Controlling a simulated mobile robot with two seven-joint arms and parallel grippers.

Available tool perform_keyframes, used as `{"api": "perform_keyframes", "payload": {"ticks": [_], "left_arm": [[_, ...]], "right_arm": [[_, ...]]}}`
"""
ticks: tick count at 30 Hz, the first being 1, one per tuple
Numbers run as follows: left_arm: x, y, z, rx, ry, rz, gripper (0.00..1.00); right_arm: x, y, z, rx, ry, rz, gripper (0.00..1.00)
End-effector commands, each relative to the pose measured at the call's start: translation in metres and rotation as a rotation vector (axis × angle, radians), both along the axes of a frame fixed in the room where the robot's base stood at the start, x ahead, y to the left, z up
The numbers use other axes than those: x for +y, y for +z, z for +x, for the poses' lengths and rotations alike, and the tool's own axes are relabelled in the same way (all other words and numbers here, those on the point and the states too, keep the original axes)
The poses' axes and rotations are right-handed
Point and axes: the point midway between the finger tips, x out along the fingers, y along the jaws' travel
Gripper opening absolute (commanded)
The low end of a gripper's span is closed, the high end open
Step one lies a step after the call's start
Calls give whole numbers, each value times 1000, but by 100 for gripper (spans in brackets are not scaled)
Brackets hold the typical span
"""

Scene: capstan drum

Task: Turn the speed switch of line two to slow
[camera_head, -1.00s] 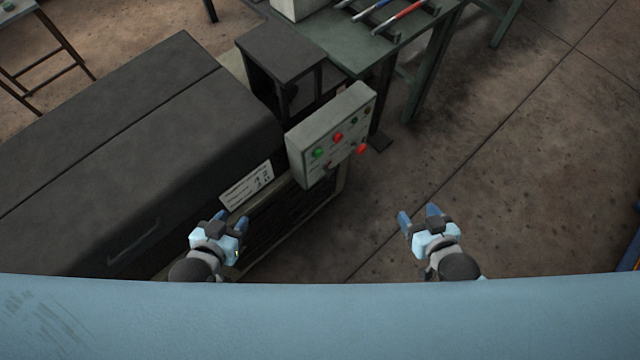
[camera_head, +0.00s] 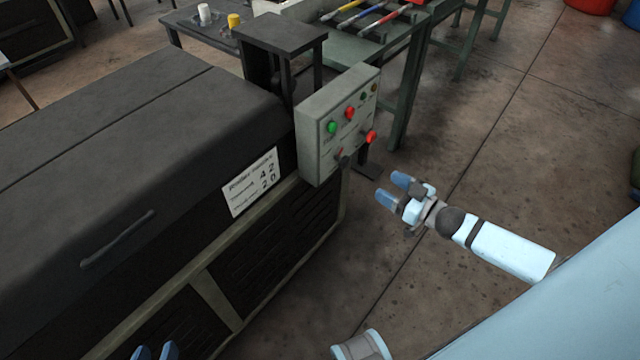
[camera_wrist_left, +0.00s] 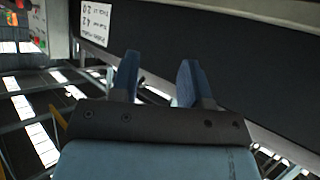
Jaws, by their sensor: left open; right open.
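A grey control box (camera_head: 315,140) is on the end of the dark machine in the head view. Its face has green and red buttons, a red knob at the right edge and a dark switch (camera_head: 343,158) low down. I cannot tell which line it belongs to. The box also shows at the upper left of the left wrist view (camera_wrist_left: 28,22). My right gripper (camera_head: 392,188) is open and empty, to the right of and below the box, apart from it. My left gripper (camera_head: 154,352) is at the bottom edge of the head view; the left wrist view shows its fingers (camera_wrist_left: 160,80) open and empty.
The dark machine (camera_head: 120,130) with a handle and a white label (camera_head: 250,183) fills the left. A green table (camera_head: 345,50) with coloured-handled tools stands behind the box.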

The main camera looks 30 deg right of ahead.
Motion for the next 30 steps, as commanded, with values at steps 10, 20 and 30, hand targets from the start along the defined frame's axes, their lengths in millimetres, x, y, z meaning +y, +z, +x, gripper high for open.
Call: {"api": "perform_keyframes", "payload": {"ticks": [10,20,30], "left_arm": [[-1,-5,1,-8,-2,-9,43],[-4,-5,2,-29,-6,-27,43],[-9,6,7,-81,-10,-58,43]], "right_arm": [[7,0,30,-15,7,4,64],[33,-1,93,-13,6,3,64],[48,-1,128,-10,6,3,64]]}}
